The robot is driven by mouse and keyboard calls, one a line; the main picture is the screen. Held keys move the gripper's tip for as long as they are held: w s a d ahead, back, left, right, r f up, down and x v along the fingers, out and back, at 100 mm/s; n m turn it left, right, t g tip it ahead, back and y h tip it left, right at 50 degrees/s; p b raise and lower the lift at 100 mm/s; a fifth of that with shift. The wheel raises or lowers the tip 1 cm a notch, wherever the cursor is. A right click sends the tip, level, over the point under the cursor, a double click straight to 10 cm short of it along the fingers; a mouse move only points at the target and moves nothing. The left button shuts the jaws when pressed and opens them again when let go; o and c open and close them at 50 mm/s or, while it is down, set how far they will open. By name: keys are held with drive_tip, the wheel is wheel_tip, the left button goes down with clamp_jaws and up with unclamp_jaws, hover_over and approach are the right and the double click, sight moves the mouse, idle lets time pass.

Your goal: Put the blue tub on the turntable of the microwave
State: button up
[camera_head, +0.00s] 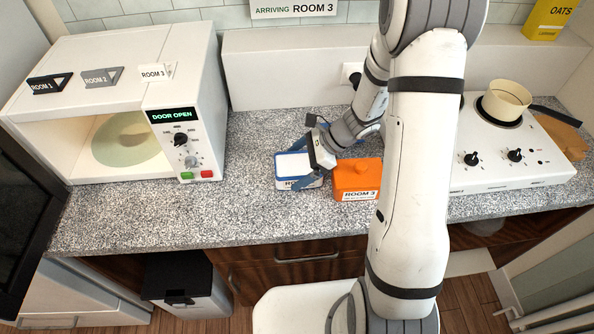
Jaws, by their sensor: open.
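The blue tub (284,180) with a pale lid sits on the speckled counter, right of the microwave. Its front label is partly hidden by my gripper. My gripper (302,163) is open, with its fingers around or just over the tub; I cannot tell if they touch it. The microwave (190,100) stands at the left with its door swung open to the left and its display reading "DOOR OPEN". The round turntable (128,138) inside shows as a pale disc and looks empty.
An orange tub (358,172) labelled "ROOM 3" stands close to the right of the blue tub. A white hob (520,145) with a cream pan (506,100) is at the right. The counter between microwave and blue tub is clear. The dark open door (35,225) hangs at the left edge.

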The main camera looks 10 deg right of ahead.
drive_tip(key=shift+c, duration=0.3)
drive_tip(key=c, duration=1.3)
drive_tip(key=shift+o, duration=0.2)
drive_tip(key=shift+r, duration=0.15)
wheel_tip(320, 180, up, 10)
drive_tip(key=shift+b, duration=0.45)
